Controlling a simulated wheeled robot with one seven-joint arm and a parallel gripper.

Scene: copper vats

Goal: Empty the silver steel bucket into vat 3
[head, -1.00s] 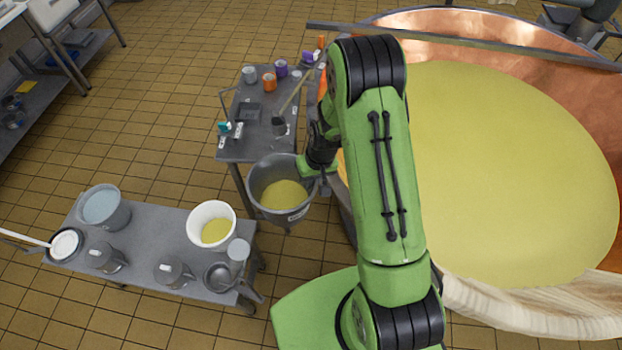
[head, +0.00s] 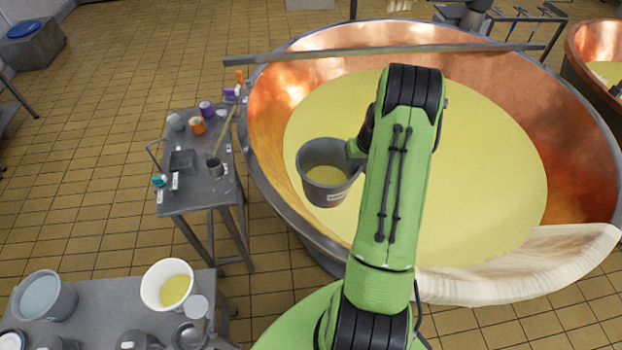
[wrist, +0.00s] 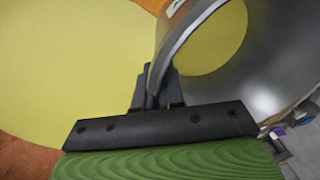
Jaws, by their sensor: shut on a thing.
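The silver steel bucket (head: 326,195) holds yellow liquid and hangs above the left part of a large copper vat (head: 270,150) in the head view. The bucket looks about upright. The vat is filled with yellow liquid (head: 470,170); I cannot read a number on it. My gripper (wrist: 152,95) is shut on the bucket's rim in the wrist view, where the bucket (wrist: 265,75) and its yellow contents fill the right side. In the head view my arm partly hides the gripper.
A bar (head: 400,50) lies across the vat's far side. A cloth (head: 530,265) drapes over its near right rim. A small table (head: 195,195) with cups stands left of the vat. A lower left table (head: 110,293) holds a white bucket (head: 169,284) and a grey bucket (head: 43,296).

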